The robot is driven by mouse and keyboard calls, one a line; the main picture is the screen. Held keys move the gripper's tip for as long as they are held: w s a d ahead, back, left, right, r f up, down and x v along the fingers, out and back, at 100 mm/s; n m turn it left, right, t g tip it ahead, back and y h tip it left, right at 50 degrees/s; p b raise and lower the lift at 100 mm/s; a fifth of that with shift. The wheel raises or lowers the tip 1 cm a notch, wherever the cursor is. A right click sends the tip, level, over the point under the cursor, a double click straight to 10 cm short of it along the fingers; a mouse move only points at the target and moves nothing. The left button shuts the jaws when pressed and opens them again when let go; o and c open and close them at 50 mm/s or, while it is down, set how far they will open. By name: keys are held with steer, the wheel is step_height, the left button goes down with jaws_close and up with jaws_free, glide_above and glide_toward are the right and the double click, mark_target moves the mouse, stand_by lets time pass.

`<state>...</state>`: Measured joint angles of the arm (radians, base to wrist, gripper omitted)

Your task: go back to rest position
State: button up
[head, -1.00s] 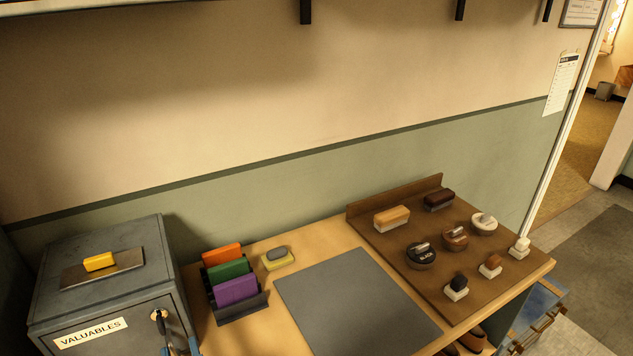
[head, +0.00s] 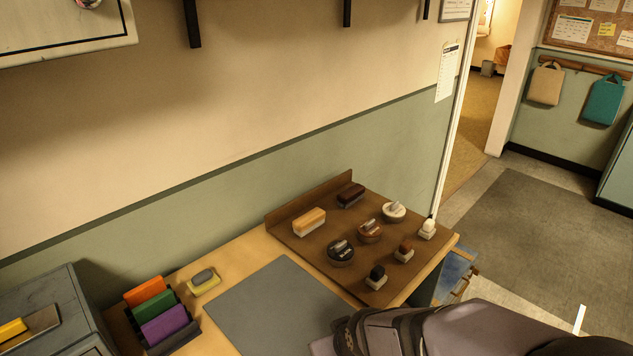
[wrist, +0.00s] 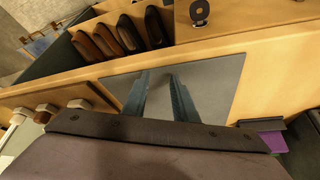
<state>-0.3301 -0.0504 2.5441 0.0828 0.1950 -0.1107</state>
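My gripper (wrist: 158,92) shows in the wrist view with its two fingers apart and nothing between them. It is over the grey mat (wrist: 215,80), with the bench edge beyond it. In the head view my arm enters at the lower right, in front of the bench's right end, and my gripper is not visible there. The grey mat (head: 272,306) lies bare on the bench in the head view.
A brown board (head: 300,246) at the back right carries brushes, round tins and small bottles. A sponge (head: 203,279), a rack (head: 186,333) of coloured packs and a grey safe (head: 62,295) stand left. Shoes (wrist: 128,32) sit in a cubby.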

steer(key=s+d+m+g+h+p, duration=0.1)
steer(key=s+d+m+g, duration=0.3)
steer(key=s+d, duration=0.6)
steer(key=shift+d+r+g+h, duration=0.25)
steer(key=shift+d+g+h, duration=0.15)
steer(key=shift+d, duration=0.35)
steer(key=shift+o, duration=0.3)
